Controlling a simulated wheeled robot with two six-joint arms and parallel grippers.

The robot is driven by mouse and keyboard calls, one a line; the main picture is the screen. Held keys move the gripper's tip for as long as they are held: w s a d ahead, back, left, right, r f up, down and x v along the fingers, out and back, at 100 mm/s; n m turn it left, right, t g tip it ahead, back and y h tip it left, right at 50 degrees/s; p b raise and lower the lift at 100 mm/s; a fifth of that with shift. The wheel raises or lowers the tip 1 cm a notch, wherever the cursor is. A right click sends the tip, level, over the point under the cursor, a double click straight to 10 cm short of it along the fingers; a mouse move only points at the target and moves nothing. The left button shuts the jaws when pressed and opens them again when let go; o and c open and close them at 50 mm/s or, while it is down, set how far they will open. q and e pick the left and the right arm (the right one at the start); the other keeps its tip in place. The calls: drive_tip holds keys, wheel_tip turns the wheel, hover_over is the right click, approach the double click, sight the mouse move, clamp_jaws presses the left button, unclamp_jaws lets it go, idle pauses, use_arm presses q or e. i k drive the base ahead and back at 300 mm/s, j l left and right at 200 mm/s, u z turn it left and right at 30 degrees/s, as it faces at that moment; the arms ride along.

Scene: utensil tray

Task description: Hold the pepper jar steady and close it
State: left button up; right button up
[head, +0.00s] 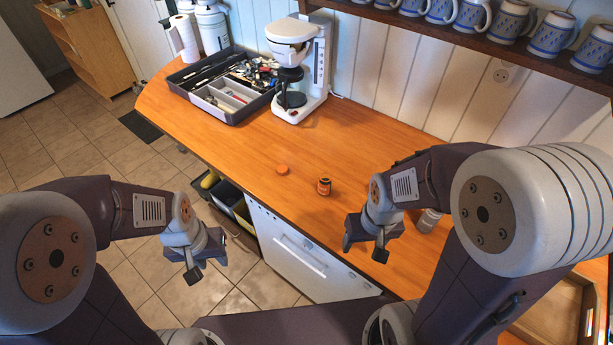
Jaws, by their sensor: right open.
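A small dark jar with an orange-red band (324,187), which I take to be the pepper jar, stands upright on the wooden counter. A flat orange disc that looks like its lid (282,169) lies on the counter to its left, apart from it. My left gripper (206,268) is open and empty, in front of the counter edge, left of and lower in the picture than the jar and lid. My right gripper (364,247) is open and empty, lower right of the jar, near the counter's front edge. Neither gripper touches the jar or lid.
A grey jar (429,220) stands partly hidden beside my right arm. A utensil tray (233,116) and a white coffee machine (319,72) stand at the back left. Mugs (510,20) line a shelf above. The counter (240,150) around jar and lid is clear.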

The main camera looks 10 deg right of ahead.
sight(324, 180)
drive_tip(key=i+j+z, duration=0.1)
drive_tip(key=i+j, duration=0.15)
drive_tip(key=i+j+z, duration=0.15)
drive_tip(key=j, duration=0.3)
drive_tip(key=i+j+z, duration=0.1)
drive_tip(key=i+j, duration=0.2)
drive_tip(key=j, duration=0.1)
